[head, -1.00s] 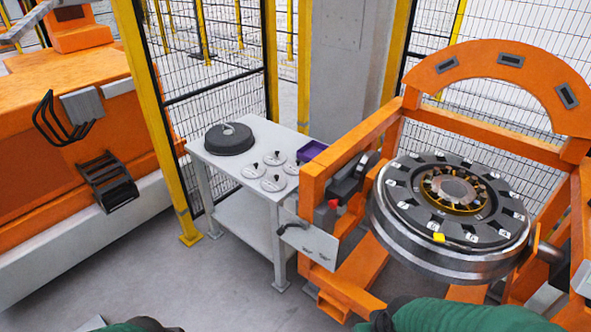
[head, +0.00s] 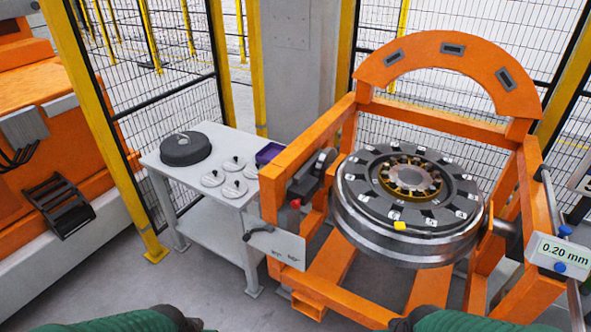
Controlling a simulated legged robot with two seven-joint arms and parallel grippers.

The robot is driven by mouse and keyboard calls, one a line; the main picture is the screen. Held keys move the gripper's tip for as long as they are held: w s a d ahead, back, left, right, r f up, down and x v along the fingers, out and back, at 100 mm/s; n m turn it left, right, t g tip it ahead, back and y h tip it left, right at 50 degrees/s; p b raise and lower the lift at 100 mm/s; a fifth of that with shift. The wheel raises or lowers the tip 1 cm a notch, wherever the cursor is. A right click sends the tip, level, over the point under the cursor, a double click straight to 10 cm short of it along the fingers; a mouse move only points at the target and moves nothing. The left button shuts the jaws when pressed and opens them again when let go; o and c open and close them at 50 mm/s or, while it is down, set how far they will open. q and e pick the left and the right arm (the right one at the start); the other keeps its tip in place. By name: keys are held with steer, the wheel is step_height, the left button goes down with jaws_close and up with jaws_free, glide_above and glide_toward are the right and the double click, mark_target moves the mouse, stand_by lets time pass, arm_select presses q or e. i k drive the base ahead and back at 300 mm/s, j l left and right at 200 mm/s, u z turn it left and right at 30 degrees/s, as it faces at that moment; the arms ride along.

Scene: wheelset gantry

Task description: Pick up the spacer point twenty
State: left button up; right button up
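Several pale round spacers with black knobs lie flat on the white table, among them a back one (head: 233,165), a left one (head: 211,180), a front one (head: 234,189) and a right one (head: 253,173). Their markings are too small to read, so I cannot tell which is point twenty. A display (head: 562,253) at the right of the gantry reads "0.20 mm". My green arms show only at the bottom edge, well short of the table. Neither gripper shows.
The white table (head: 165,160) also holds a dark round part (head: 186,149) and a purple bin (head: 269,153). The orange gantry (head: 330,130) with the wheelset disc (head: 408,240) stands right of it. A yellow fence post (head: 100,140) is at left. Grey floor (head: 190,280) lies open in front.

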mark_target(250, 172)
steer(key=i+j+z, duration=0.3)
steer(key=j+z, duration=0.25)
steer(key=i+j+z, duration=0.3)
steer(key=j+z, duration=0.25)
steer(key=j, duration=0.2)
steer(key=i+j, duration=0.15)
steer(key=j, duration=0.4)
steer(key=i+j+z, duration=0.1)
steer(key=j, duration=0.4)
steer(key=i+j, duration=0.15)
steer(key=j, duration=0.4)
steer(key=i+j+z, duration=0.1)
steer(key=j, duration=0.45)
steer(key=i+j, duration=0.15)
steer(key=j, duration=0.4)
steer(key=i+j+z, duration=0.1)
steer(key=j, duration=0.45)
steer(key=i+j, duration=0.15)
steer(key=i, duration=0.1)
